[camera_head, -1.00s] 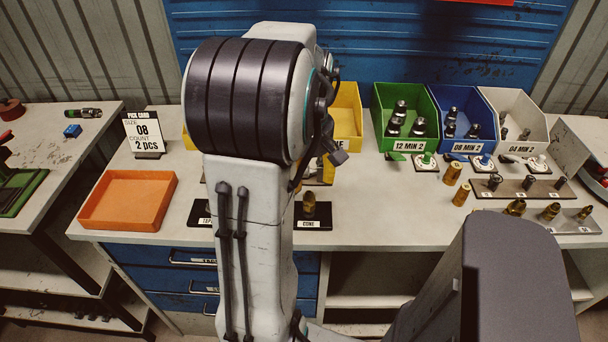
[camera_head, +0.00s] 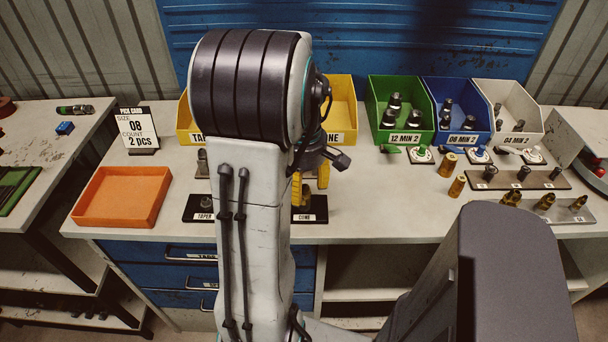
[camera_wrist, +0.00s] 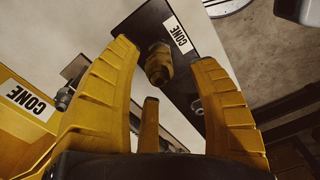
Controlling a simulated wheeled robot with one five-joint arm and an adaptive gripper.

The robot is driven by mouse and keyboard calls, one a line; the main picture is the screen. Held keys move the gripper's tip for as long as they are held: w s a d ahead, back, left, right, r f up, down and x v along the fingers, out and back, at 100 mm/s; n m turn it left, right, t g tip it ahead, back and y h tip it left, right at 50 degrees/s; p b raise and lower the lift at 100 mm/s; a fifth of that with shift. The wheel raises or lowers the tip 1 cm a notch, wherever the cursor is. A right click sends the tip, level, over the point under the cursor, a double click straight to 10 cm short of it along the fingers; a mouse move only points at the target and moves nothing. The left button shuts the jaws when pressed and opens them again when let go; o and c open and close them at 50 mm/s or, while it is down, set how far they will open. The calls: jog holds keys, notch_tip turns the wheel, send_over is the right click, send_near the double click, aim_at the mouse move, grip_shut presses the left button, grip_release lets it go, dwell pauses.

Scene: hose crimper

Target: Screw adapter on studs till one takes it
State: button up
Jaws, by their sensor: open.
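A dark plate labelled CONE (camera_head: 318,213) lies near the bench's front edge, half hidden by my arm. In the wrist view a brass fitting (camera_wrist: 158,66) stands on the CONE plate (camera_wrist: 193,62); I cannot tell whether it is the adapter or what stud is under it. My gripper (camera_head: 309,188) is low over this plate. In the wrist view its yellow fingers (camera_wrist: 165,58) are spread, with the fitting seen between the tips and not clasped. A TAPER plate (camera_head: 198,214) with a short dark stud (camera_head: 206,203) lies left of my arm.
Yellow bins (camera_head: 341,105) stand behind my arm, with green (camera_head: 402,139), blue (camera_head: 466,140) and white (camera_head: 518,140) bins to the right. Several brass fittings (camera_head: 457,186) and mounted studs fill the right side. An orange tray (camera_head: 116,224) and pick card (camera_head: 138,130) are at left.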

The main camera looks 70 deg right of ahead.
jog(key=shift+f, duration=1.25)
jog(key=shift+c, duration=0.6)
grip_shut()
